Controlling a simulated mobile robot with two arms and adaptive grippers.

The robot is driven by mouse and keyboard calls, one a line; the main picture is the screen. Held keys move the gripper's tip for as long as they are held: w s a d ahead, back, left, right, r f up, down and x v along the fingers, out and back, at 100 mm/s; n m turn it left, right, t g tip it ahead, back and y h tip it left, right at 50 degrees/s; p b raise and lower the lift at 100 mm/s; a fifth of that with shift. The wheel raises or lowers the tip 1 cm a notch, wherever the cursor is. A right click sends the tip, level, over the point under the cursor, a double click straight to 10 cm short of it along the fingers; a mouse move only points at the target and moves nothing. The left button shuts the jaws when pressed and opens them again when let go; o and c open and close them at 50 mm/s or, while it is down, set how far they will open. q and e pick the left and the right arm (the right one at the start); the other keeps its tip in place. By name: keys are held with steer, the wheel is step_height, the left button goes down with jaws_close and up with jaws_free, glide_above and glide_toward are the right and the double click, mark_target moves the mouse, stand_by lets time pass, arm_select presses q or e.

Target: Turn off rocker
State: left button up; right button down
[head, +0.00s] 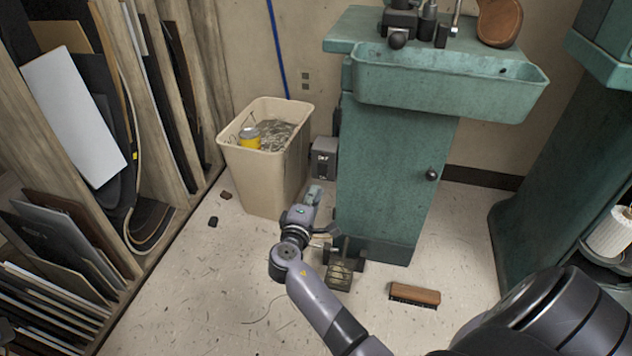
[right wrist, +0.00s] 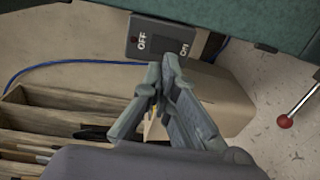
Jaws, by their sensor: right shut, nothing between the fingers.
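The rocker's dark grey switch box (head: 325,160) is on the left side of the green machine base, low down beside the bin. In the right wrist view the switch box (right wrist: 160,40) shows at the top, with white OFF and ON labels at its two ends. Which side of the rocker is pressed, I cannot tell. My right gripper (head: 314,192) is shut and empty, in front of and below the box in the head view. In the right wrist view its fingertips (right wrist: 162,68) point at the box's lower edge; contact cannot be told. My left gripper is out of view.
The green machine (head: 385,180) stands right of the box, with a tray above and a pedal (head: 340,273) at its foot. A beige bin (head: 262,185) stands close on the left. A brush (head: 414,295) lies on the floor. Wooden racks (head: 200,160) line the left.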

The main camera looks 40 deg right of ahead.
steer(key=p+v, duration=0.1)
steer(key=v, duration=0.4)
steer(key=shift+a, duration=0.1)
stand_by(0.4)
